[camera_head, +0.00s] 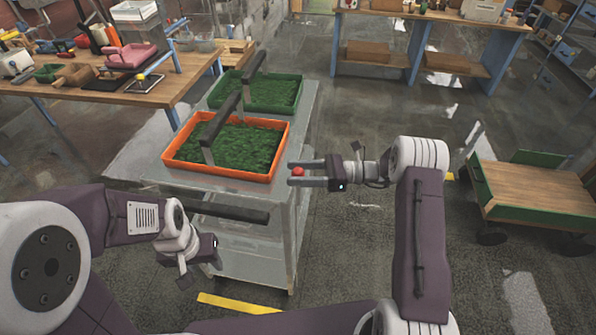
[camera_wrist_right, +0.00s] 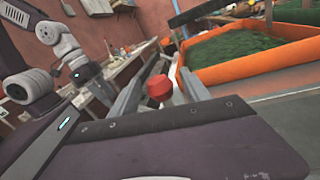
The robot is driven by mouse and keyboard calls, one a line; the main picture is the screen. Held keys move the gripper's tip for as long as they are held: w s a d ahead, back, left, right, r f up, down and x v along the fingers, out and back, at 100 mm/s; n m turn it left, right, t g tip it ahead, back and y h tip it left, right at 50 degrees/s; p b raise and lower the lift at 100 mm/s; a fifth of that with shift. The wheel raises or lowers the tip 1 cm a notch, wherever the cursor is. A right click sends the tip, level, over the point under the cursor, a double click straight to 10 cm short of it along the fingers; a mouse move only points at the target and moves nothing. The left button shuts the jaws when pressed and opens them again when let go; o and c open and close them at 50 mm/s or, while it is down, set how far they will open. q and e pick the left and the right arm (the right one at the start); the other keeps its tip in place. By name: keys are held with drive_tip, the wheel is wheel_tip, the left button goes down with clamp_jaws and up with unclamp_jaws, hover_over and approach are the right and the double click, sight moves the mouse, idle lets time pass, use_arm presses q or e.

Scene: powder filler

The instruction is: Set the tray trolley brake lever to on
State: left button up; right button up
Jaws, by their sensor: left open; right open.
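The grey metal tray trolley (camera_head: 250,262) stands in the middle of the head view. A red knob (camera_head: 298,171), which looks like the end of the brake lever, shows at the trolley's right side. My right gripper (camera_head: 300,172) is open, with one finger on each side of the knob. The right wrist view also shows the red knob (camera_wrist_right: 160,88) between the spread fingers; I cannot tell whether they touch it. The lever's shaft and its setting are hidden. My left gripper (camera_head: 190,272) is open and empty at the trolley's near left side.
An orange tray (camera_head: 168,156) and a green tray (camera_head: 298,92), both with green filling and dark handles, sit on the trolley. A cluttered workbench (camera_head: 150,97) is at the upper left. A green wooden cart (camera_head: 535,190) stands at the right. Floor between trolley and cart is clear.

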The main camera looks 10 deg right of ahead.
drive_tip(key=shift+c, duration=0.3)
clamp_jaws()
idle(1.1)
